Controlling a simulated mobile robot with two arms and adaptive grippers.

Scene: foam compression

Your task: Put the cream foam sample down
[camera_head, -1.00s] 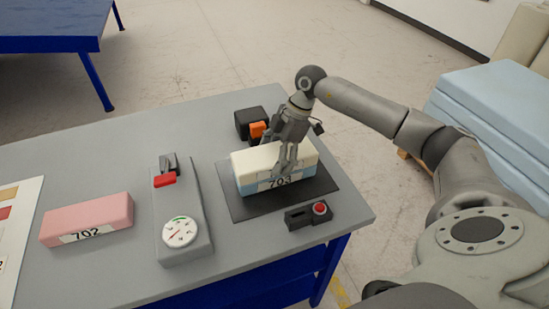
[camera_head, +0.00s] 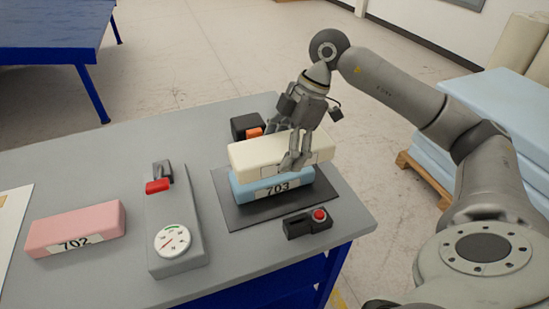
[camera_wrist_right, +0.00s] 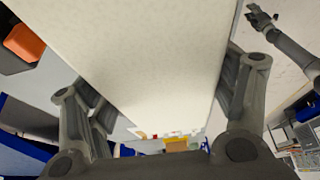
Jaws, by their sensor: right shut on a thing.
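The cream foam sample (camera_head: 268,152) is a pale block held between the fingers of my right gripper (camera_head: 294,160). It sits just above the blue foam block (camera_head: 272,186) labelled 703, slightly tilted; I cannot tell whether they still touch. In the right wrist view the cream foam (camera_wrist_right: 150,55) fills the middle between the two fingers. The blue block lies on a dark mat (camera_head: 240,217) on the grey table. My left gripper (camera_wrist_right: 262,17) shows small at the top right of the right wrist view, its fingers too small to judge.
A pink foam block (camera_head: 76,228) labelled 702 lies at the left. A grey gauge device (camera_head: 175,240) with a red lever stands beside the mat. A black box with an orange part (camera_head: 248,127) is behind the foam. A red-button box (camera_head: 307,223) is in front.

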